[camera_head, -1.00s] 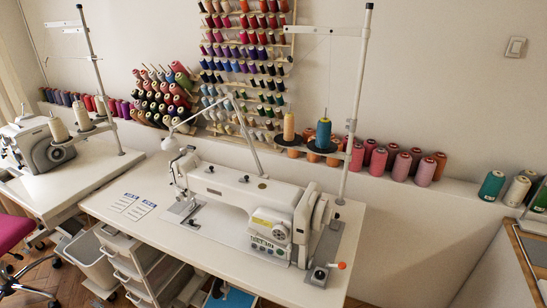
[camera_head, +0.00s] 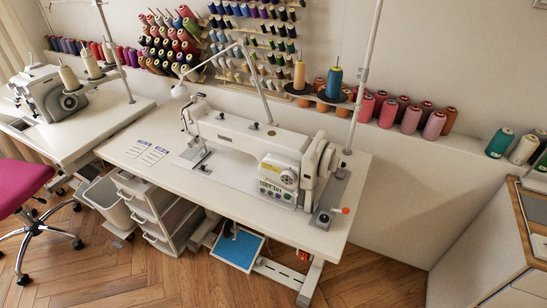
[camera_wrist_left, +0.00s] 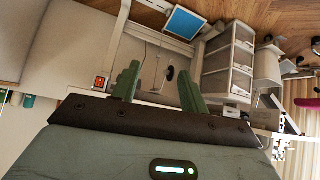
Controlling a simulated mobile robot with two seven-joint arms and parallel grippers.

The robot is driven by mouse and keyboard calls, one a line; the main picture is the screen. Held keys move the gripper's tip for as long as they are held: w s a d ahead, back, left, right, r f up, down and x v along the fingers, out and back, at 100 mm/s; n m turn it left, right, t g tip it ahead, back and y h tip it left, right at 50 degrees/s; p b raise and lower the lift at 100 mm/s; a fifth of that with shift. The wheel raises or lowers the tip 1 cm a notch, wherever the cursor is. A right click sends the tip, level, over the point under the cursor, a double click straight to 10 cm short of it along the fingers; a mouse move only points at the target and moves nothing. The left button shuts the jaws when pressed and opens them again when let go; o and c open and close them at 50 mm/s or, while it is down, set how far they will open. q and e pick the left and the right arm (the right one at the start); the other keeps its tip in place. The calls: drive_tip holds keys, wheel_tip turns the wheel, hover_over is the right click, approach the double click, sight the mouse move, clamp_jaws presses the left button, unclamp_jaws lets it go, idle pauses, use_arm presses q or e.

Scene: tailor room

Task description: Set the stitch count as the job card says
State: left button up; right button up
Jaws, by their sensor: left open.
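The white sewing machine (camera_head: 245,143) stands on the white sewing table (camera_head: 130,145). Its control panel (camera_head: 277,186) is on the front of the machine's right end; the display is too small to read. Two printed cards (camera_head: 155,154) lie flat on the table to the left of the machine; I cannot make out their text or tell which is the job card. My left gripper (camera_wrist_left: 158,85) is open and empty in the left wrist view, with the table's underside beyond it. Neither gripper shows in the head view.
A white drawer unit (camera_head: 152,208) and a blue foot pedal (camera_head: 239,248) are under the table. A pink chair (camera_head: 22,185) stands at the left. Thread cones (camera_head: 410,120) line the ledge behind. Wooden floor (camera_head: 120,268) is clear in front.

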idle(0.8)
use_arm(q)
clamp_jaws()
idle(1.4)
idle(0.3)
